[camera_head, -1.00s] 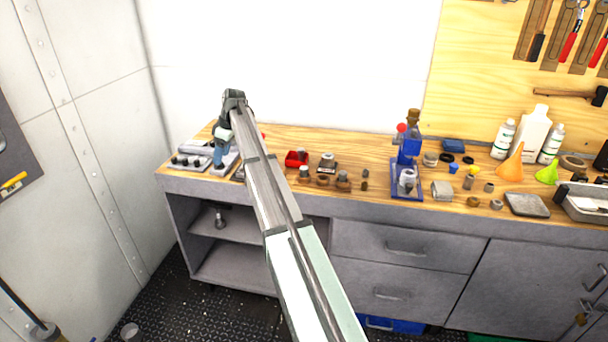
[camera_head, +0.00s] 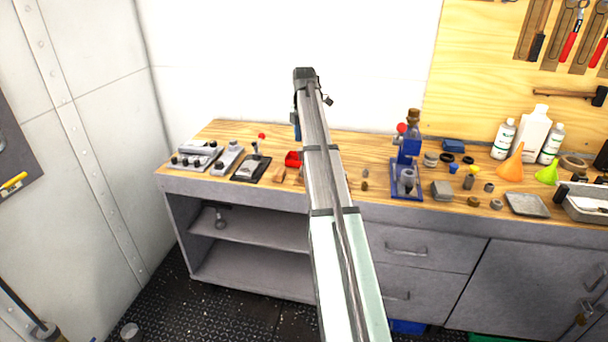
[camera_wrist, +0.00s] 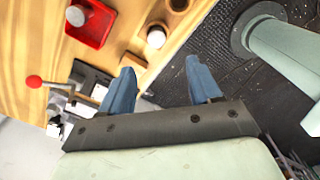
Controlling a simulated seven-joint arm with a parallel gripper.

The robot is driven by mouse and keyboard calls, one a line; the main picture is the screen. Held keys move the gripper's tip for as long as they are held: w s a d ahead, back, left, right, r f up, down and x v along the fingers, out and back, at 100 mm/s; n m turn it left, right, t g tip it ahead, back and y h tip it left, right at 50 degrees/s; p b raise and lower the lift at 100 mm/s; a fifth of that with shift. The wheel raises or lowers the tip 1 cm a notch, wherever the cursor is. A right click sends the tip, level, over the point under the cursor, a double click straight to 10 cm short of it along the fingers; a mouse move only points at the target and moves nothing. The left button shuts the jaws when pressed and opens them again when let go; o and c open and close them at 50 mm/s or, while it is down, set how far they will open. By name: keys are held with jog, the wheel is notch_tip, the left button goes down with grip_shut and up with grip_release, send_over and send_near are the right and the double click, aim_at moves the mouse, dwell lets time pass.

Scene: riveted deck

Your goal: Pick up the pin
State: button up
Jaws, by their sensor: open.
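No object stands out clearly as the pin. Small cylindrical parts are candidates: one (camera_wrist: 77,15) sits in the red tray (camera_wrist: 92,28), and a pale round-topped one (camera_wrist: 156,37) stands on the wooden bench near its front edge. My gripper (camera_wrist: 160,75) is open, its two blue fingers apart with nothing between them. In the wrist view it is on the near side of the pale-topped part and apart from it. In the head view my arm hides most of the gripper and some bench parts; the red tray (camera_head: 292,159) shows just left of the arm.
Grey fixtures with black knobs (camera_head: 195,155) and a black plate with a grey block (camera_head: 251,168) stand at the left. A red-knobbed lever (camera_wrist: 34,81) rises near my gripper. A blue press (camera_head: 407,175) stands right of my arm. Bottles and funnels are farther right.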

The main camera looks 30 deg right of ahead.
notch_tip(320, 180, down, 7)
jog(key=shift+r, duration=0.2)
jog(key=shift+w+d+f, duration=0.1)
jog(key=shift+w+f, duration=0.05)
jog(key=shift+f, duration=1.3)
jog(key=shift+w+d+f, duration=0.1)
jog(key=shift+f, duration=1.3)
jog(key=shift+c, duration=0.4)
grip_shut()
